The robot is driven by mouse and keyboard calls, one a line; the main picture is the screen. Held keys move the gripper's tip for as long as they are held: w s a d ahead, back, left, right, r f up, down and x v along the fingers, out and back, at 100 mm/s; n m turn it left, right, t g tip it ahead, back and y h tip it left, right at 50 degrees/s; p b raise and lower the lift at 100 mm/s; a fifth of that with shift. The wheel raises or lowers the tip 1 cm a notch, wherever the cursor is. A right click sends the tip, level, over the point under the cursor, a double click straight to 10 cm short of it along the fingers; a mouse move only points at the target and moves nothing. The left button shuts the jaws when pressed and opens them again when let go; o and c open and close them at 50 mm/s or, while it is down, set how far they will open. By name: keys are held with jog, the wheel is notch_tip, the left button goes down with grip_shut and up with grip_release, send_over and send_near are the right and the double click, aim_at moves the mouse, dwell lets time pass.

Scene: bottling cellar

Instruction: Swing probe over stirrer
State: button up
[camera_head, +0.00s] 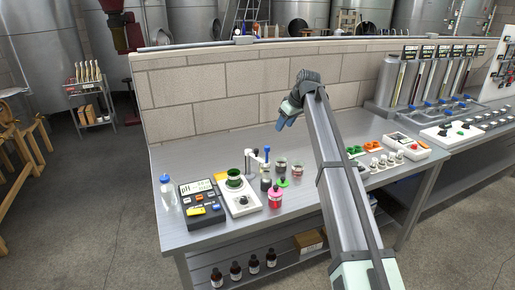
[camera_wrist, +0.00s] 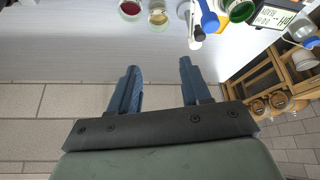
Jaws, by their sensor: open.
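The stirrer (camera_head: 240,202) is a white box with a dark knob on the left half of the bench. A beaker of green liquid (camera_head: 234,179) stands on it; the beaker also shows at the top of the wrist view (camera_wrist: 239,10). The probe (camera_head: 266,153) has a blue top and sits on a white swing arm (camera_head: 255,158) right of the beaker. In the wrist view the blue probe (camera_wrist: 208,16) appears beside the beaker, apart from my fingers. My gripper (camera_head: 284,123) is open and empty, raised above the back of the bench, behind and right of the probe.
A pH meter (camera_head: 201,202) stands left of the stirrer, with a clear bottle (camera_head: 167,191) beyond it. A block wall (camera_head: 215,90) runs behind the bench. The bench's back strip is clear.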

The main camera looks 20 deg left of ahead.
aim_at(257, 150)
jog(key=shift+n+g, duration=0.6)
jog(key=shift+n, duration=0.1)
jog(key=s+a, duration=0.1)
jog(key=s+a+r, duration=0.1)
jog(key=s+a, duration=0.2)
jog(key=a, duration=0.1)
jog(key=shift+s+r, duration=0.25)
jog(key=shift+s, duration=0.15)
jog(key=x, duration=1.3)
jog(key=shift+f, duration=0.4)
jog(key=shift+c, duration=0.4)
grip_shut()
